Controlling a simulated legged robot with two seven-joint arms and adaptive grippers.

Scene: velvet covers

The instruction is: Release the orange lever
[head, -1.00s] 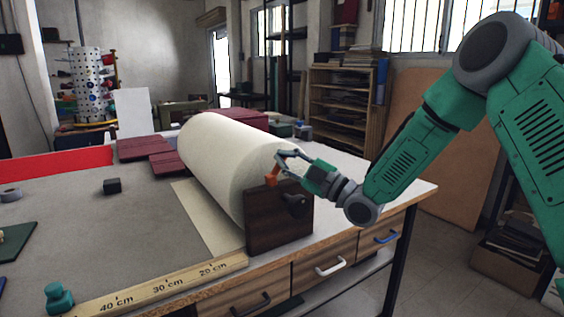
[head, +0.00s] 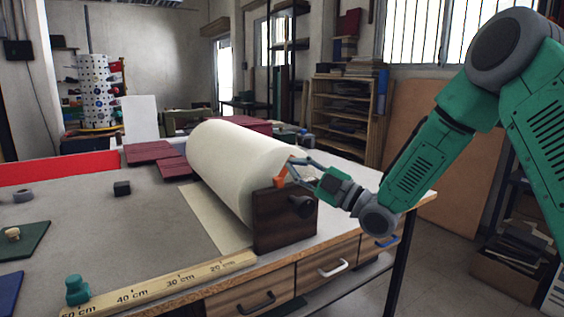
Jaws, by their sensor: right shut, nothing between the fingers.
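The orange lever (head: 280,181) sits on top of the dark wooden end block (head: 272,228) of the cream roll (head: 235,160). It stands upright and looks slightly tilted. A dark round knob (head: 301,207) is on the block's right side. My right gripper (head: 296,166) is shut and empty, with its fingertips close behind and right of the lever's top. I cannot tell whether they touch it. My left gripper is not in view.
A wooden ruler (head: 165,285) with a teal knob (head: 77,290) runs along the table's front edge. A black block (head: 122,188) and grey ring (head: 23,196) lie on the left. Maroon covers (head: 150,152) lie behind. Drawers are below the table edge.

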